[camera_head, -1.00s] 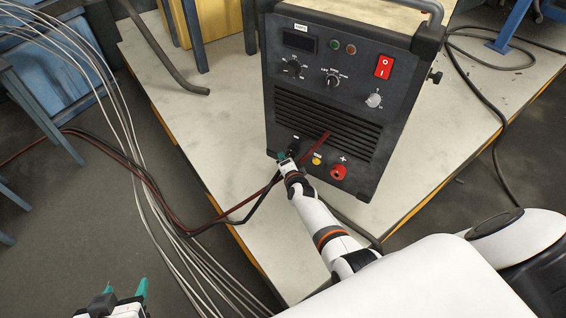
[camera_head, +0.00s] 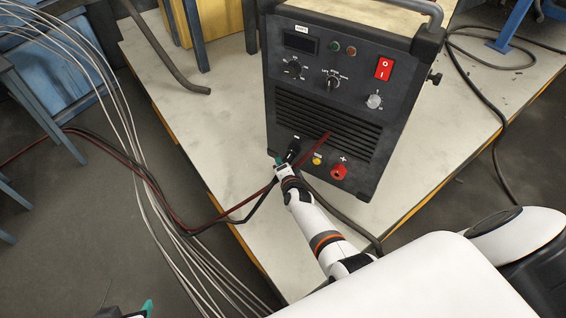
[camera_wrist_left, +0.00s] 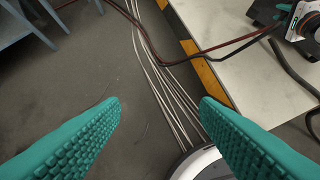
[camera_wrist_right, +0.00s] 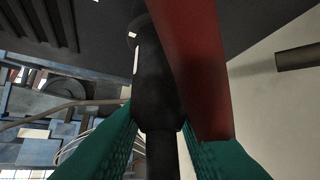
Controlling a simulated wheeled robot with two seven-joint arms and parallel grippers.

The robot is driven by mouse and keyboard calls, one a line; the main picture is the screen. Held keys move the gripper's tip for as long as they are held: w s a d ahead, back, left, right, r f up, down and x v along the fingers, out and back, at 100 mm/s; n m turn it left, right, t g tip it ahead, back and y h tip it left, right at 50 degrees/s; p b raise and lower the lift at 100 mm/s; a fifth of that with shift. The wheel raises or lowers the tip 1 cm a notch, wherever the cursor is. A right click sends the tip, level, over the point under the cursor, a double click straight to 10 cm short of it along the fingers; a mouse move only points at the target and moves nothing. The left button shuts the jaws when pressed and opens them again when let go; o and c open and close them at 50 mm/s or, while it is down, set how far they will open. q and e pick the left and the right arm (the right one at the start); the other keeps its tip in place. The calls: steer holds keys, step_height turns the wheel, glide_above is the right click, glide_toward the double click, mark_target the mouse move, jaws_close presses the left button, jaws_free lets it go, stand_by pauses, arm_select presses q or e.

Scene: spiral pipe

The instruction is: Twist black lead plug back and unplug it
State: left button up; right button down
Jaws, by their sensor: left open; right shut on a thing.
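The black lead plug (camera_wrist_right: 157,85) is between the green fingers of my right gripper (camera_wrist_right: 160,140), which is shut on it, with the black cable trailing below. In the head view, my right gripper (camera_head: 281,163) is at the lower left of the welding machine's (camera_head: 325,95) front panel, just below the black socket area (camera_head: 293,148). I cannot tell whether the plug's tip is in the socket. My left gripper (camera_wrist_left: 160,122) is open and empty above the floor; one green fingertip (camera_head: 148,307) shows at the bottom of the head view.
A red bar-like piece (camera_wrist_right: 200,75) passes close in front of the plug in the right wrist view. A red socket (camera_head: 339,172) and a yellow one (camera_head: 317,160) are to the right. Red and black cables (camera_head: 170,215) and several pale wires (camera_head: 140,150) hang at left.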

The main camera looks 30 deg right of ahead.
arm_select(q)
steer(key=shift+s+a+f+g+y+p, duration=0.1)
steer(key=shift+s+a+f+g, duration=0.1)
steer(key=shift+s+g, duration=0.25)
steer(key=shift+s+a+f+g+y+p, duration=0.1)
steer(key=shift+s+a+f+g+p, duration=0.1)
steer(key=shift+s, duration=0.3)
steer(key=shift+s+a+f+g+y+p, duration=0.1)
steer(key=shift+s+f+g, duration=0.05)
steer(key=shift+s+g, duration=0.3)
arm_select(e)
steer(key=shift+s+a+f, duration=0.3)
steer(key=shift+s+a, duration=0.1)
steer(key=shift+a, duration=0.25)
steer(key=shift+s+a+f, duration=0.3)
steer(key=shift+s+a, duration=0.05)
steer(key=shift+a, duration=0.3)
steer(key=c, duration=1.4)
jaws_free()
steer(key=shift+r, duration=0.2)
arm_select(q)
steer(key=shift+s+a, duration=0.1)
steer(key=shift+s, duration=0.05)
arm_select(e)
steer(key=shift+o, duration=0.2)
steer(key=shift+r, duration=0.1)
steer(key=shift+d, duration=0.15)
